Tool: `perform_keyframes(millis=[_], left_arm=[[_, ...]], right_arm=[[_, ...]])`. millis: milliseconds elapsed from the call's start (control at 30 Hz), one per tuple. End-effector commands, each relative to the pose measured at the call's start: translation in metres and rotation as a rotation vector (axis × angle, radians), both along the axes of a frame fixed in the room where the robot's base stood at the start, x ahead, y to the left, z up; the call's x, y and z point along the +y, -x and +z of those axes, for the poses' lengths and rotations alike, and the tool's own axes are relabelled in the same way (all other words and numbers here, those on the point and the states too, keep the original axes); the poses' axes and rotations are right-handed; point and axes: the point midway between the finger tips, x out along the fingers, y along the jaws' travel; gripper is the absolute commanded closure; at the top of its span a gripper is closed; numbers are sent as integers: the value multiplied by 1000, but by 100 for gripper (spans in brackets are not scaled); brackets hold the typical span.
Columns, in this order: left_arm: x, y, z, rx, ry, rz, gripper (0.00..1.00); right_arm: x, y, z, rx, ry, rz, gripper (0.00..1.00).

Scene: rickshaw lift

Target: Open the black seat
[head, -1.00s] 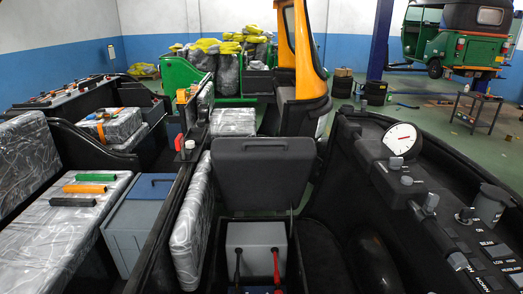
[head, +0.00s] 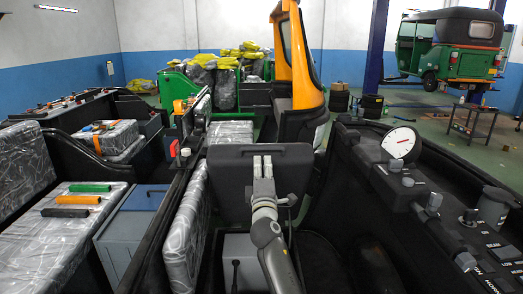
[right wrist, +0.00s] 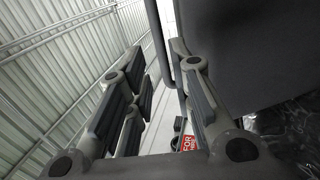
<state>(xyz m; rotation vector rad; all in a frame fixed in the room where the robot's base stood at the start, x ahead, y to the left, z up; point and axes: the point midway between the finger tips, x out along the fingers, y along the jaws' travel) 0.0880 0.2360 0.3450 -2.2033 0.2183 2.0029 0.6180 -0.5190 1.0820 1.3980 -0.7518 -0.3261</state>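The black seat (head: 230,175) stands raised, close to upright, over a compartment in the middle of the head view. In the right wrist view a dark grey surface, probably the seat (right wrist: 250,45), fills the upper right. My right gripper (head: 262,160) is in front of the seat in the head view, its fingertips near the upper part. In the right wrist view my right gripper (right wrist: 155,75) has its fingers apart, with nothing clearly held. Whether it touches the seat I cannot tell. My left gripper is not in view.
A grey battery-like box (head: 237,252) sits in the compartment below the seat, partly hidden by my right arm. A dashboard with a round gauge (head: 401,143) is at the right. A wrapped seat (head: 188,230) stands close on the left. A blue-grey box (head: 125,220) lies farther left.

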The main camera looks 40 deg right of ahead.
Motion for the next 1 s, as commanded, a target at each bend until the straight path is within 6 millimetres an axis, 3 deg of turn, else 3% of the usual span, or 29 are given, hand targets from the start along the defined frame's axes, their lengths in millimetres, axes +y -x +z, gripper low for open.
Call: perform_keyframes(millis=[500,1000], left_arm=[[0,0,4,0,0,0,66],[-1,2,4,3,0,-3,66]], right_arm=[[-47,-55,21,-1,-3,1,79],[-54,-64,24,0,-3,2,79]])
